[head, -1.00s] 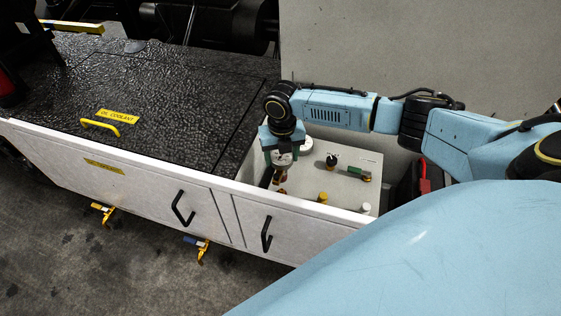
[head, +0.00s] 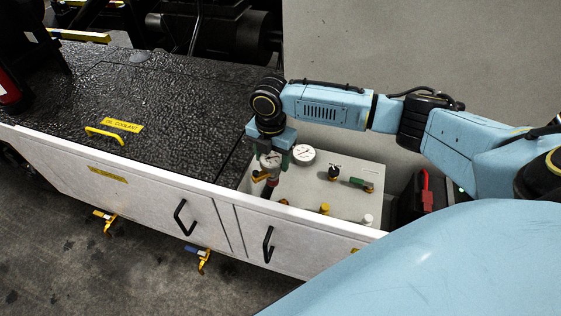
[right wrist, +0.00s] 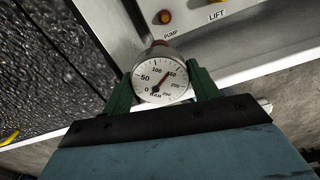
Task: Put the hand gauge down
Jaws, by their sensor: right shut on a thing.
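The hand gauge (head: 270,161) has a round white dial and is held upright between the fingers of my right gripper (head: 272,158). In the right wrist view the gauge (right wrist: 160,80) sits between the two green fingers of the gripper (right wrist: 160,88), its dial facing the camera and its needle pointing to the upper right. In the head view it is over the left end of the grey control panel (head: 313,190). Its lower end is partly hidden, and I cannot tell whether it touches anything. My left gripper is out of view.
A fixed gauge (head: 303,154) sits on the panel just right of my gripper. Knobs stand there too: yellow (head: 325,208), white (head: 367,220), green (head: 361,183). A black textured deck (head: 150,100) lies left. A white cabinet front (head: 150,200) runs along the near side.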

